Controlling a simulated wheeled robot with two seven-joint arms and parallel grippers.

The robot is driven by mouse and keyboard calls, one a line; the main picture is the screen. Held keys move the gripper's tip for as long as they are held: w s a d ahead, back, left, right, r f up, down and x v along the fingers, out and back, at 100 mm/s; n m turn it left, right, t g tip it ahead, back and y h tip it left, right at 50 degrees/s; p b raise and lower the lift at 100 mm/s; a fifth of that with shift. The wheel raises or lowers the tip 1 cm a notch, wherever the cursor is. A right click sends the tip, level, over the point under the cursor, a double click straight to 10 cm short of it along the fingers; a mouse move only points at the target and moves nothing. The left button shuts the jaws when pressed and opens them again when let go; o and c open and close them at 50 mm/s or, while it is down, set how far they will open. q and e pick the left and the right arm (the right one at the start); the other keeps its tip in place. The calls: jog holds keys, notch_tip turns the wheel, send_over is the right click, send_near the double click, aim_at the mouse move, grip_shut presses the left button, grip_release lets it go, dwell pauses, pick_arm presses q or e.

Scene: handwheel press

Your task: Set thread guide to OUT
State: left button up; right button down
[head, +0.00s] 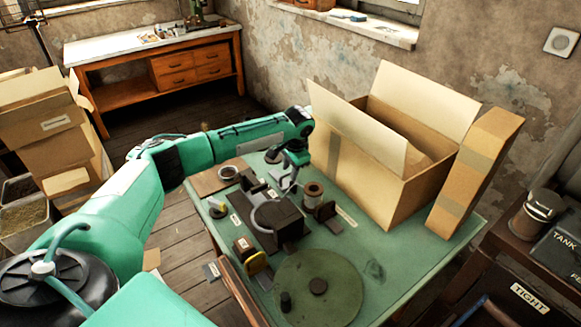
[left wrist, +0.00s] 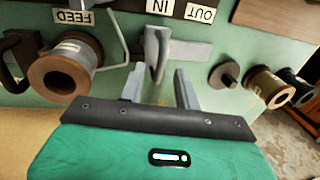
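The thread guide (left wrist: 156,52) is an upright grey metal piece on a light grey bar in the left wrist view. It stands beside the IN label (left wrist: 163,8). The OUT label (left wrist: 201,13) is to its right in that picture, and the lettering is upside down. My left gripper (left wrist: 160,88) is open, with one finger on each side of the guide's near end. I cannot tell whether either finger touches it. In the head view my left gripper (head: 287,187) is over the green table (head: 395,262), and the guide is hard to make out there. My right gripper is not in view.
In the left wrist view a brown spool (left wrist: 65,76) sits near the FEED label (left wrist: 73,17), with a bent wire beside it. A dark knob (left wrist: 225,75) is at right. In the head view an open cardboard box (head: 375,165) stands close behind my gripper.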

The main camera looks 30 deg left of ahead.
pick_arm(q)
jog(key=shift+f, duration=0.1)
grip_shut()
jog(key=shift+w+a, duration=0.1)
jog(key=shift+a, duration=0.1)
jog(key=w+a, duration=0.1)
jog(key=a, duration=0.1)
jog(key=w+a, duration=0.1)
jog(key=a, duration=0.1)
jog(key=w+a, duration=0.1)
jog(key=a, duration=0.2)
jog(key=shift+a, duration=0.15)
grip_release()
jog(key=shift+a, duration=0.1)
